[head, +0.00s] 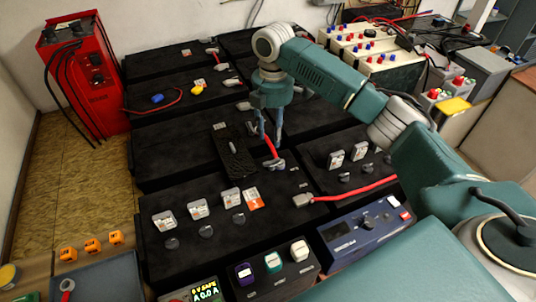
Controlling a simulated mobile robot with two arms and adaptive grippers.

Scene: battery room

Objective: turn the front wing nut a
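My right gripper (270,139) points down over the middle black battery (172,148), its two fingers apart. A short red cable (271,146) shows at and below the fingertips, ending in a grey terminal fitting (275,163) just under them. I cannot tell whether the fingers touch the cable. Another grey terminal fitting (302,199) sits on the front black battery (190,259) at the end of a longer red cable (355,190). The wing nuts are too small to tell apart, so I cannot say which is the front wing nut a. My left gripper is not in view.
White-tagged caps (198,209) stand along the front battery. A dark slotted piece (234,150) lies left of the gripper. A blue meter box (366,223) is at front right, a red charger (84,80) at left. Yellowish floor (60,180) is clear at left.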

